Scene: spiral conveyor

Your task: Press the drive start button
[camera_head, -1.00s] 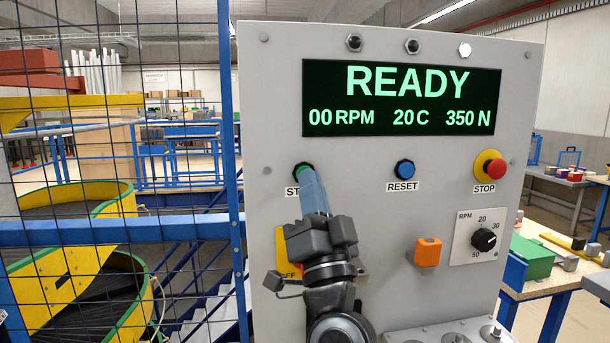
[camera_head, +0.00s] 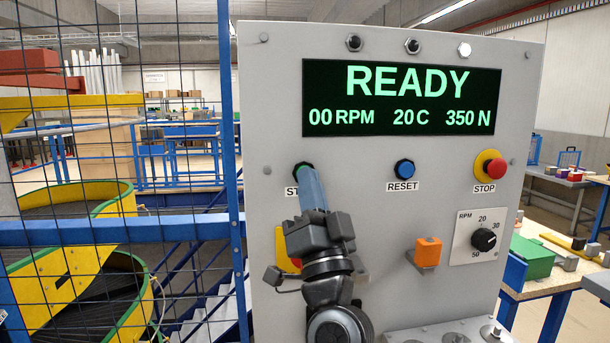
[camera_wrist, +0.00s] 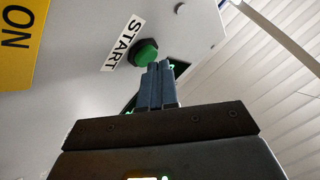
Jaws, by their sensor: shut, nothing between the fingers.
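The start button is green with a dark collar and sits beside the START label (camera_wrist: 123,43) in the wrist view (camera_wrist: 146,52). In the head view its dark collar (camera_head: 298,168) shows at the upper left of the grey panel (camera_head: 350,180), and its green cap is mostly hidden behind my fingertips. My gripper (camera_head: 309,178) has its blue fingers shut together and empty, pointing up at the button. In the wrist view the fingertips (camera_wrist: 160,66) are right beside the button's edge. I cannot tell whether they touch it. The display (camera_head: 402,98) reads READY and 00 RPM.
A blue RESET button (camera_head: 404,169), a red STOP button (camera_head: 493,168), an orange block (camera_head: 427,252) and an RPM knob (camera_head: 484,239) are on the panel to the right. A wire fence (camera_head: 232,150) stands to the left. The panel's front around RESET is clear.

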